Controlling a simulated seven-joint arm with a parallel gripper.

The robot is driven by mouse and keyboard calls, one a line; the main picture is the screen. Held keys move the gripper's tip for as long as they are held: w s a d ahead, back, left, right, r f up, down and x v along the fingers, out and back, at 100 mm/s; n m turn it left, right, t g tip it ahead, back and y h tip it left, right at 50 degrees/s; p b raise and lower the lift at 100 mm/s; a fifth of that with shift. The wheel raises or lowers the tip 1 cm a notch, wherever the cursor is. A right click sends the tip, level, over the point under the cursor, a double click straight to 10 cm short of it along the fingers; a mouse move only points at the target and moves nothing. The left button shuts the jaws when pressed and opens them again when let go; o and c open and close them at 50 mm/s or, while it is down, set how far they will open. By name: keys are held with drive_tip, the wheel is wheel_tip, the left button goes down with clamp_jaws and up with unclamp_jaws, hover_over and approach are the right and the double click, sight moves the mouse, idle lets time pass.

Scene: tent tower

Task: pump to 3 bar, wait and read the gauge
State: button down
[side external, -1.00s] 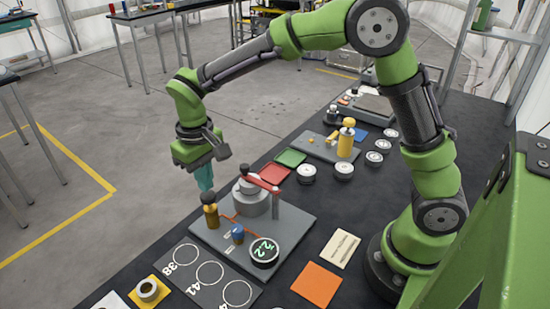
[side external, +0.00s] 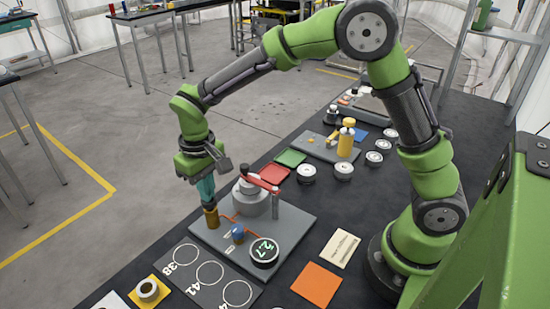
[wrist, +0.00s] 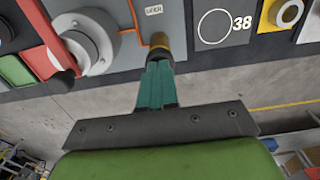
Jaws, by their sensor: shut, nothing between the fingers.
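A grey pump board (side external: 296,217) lies on the dark table. The round gauge (side external: 264,251) on it shows green digits that look like 2.7. The brass pump plunger (side external: 211,217) stands at the board's left edge; it also shows in the wrist view (wrist: 158,43). My gripper (side external: 208,201) is shut with nothing between its teal fingers, and its tips are right on top of the plunger, hiding its knob. A blue knob (side external: 238,233) stands between plunger and gauge. A grey cylinder with a red lever (side external: 262,182) stands behind.
A dark strip with circles (side external: 210,271), marked 38 and 41 among others, lies in front of the board. A yellow pad with a ring (side external: 148,290) is at its left. An orange card (side external: 316,284), a note card (side external: 340,248), and red and green pads (side external: 290,157) lie around.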

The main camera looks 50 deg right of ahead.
drive_tip(key=shift+f, duration=0.5)
drive_tip(key=shift+r, duration=1.95)
drive_tip(key=shift+f, duration=1.95)
drive_tip(key=shift+r, duration=1.95)
